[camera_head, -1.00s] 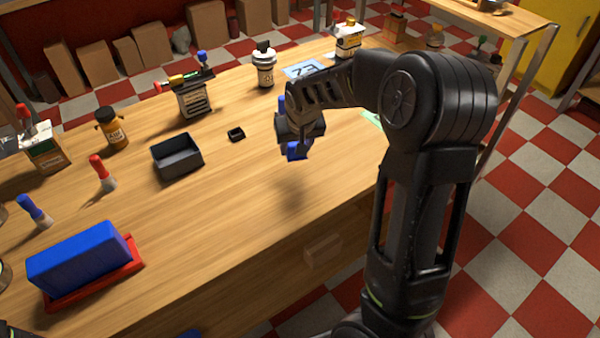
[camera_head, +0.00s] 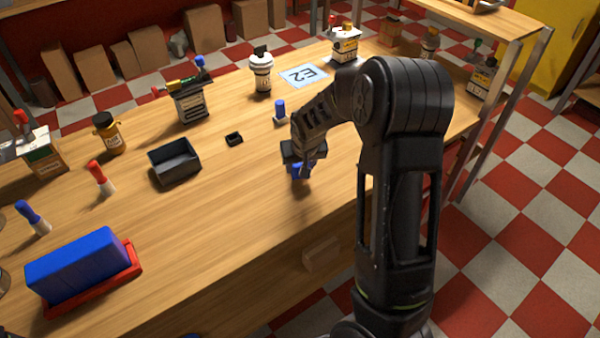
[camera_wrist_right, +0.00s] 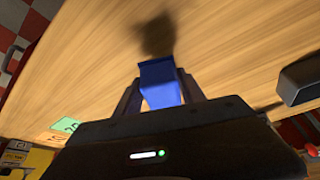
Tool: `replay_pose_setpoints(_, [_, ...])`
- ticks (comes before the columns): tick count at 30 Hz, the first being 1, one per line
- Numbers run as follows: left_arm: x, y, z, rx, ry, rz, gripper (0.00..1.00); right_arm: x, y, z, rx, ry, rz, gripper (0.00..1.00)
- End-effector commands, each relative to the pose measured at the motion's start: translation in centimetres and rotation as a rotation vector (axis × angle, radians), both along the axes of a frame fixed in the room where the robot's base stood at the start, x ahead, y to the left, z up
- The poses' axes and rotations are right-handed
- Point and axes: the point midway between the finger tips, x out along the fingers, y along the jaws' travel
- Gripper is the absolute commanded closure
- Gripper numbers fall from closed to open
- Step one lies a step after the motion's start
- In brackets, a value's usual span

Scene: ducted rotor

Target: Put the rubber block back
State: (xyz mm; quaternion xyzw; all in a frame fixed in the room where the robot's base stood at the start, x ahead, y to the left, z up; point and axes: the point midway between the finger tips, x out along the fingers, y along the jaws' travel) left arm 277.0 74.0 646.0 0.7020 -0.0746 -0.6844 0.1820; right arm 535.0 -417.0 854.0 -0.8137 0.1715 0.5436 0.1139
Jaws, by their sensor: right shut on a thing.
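My right gripper (camera_head: 300,166) is shut on a small blue block (camera_head: 297,172), which I take for the rubber block. It holds the block above the bare wood of the table (camera_head: 230,230); a shadow lies on the wood. In the right wrist view the block (camera_wrist_right: 160,84) sits between the two fingers of the gripper (camera_wrist_right: 160,92), its end sticking out past them. A larger blue block (camera_head: 80,265) rests on a red tray (camera_head: 130,275) at the front left, apart from the gripper. My left gripper is not in view.
The table's front middle is clear.

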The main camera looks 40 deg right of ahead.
Motion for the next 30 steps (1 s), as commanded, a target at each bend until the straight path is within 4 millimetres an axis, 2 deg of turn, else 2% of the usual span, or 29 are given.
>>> replay_pose_setpoints(7, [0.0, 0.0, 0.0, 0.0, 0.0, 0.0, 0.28, 0.0, 0.0, -0.2, 0.0, 0.0, 0.0, 0.98])
replay_pose_setpoints(15, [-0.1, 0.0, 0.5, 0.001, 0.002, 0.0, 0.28, 0.0, 0.0, -3.5, 0.001, 0.002, 0.0, 0.98])
replay_pose_setpoints(27, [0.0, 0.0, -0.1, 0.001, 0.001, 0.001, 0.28, 0.0, 0.0, -4.2, 0.0, -0.001, 0.0, 0.98])
replay_pose_setpoints(28, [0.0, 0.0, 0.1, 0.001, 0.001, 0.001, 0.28, 0.0, 0.0, -4.0, 0.001, 0.0, 0.0, 0.51])
replay_pose_setpoints(30, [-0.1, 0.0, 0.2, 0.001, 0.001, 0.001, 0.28, 0.0, 0.0, -3.9, 0.001, 0.0, 0.0, 0.45])
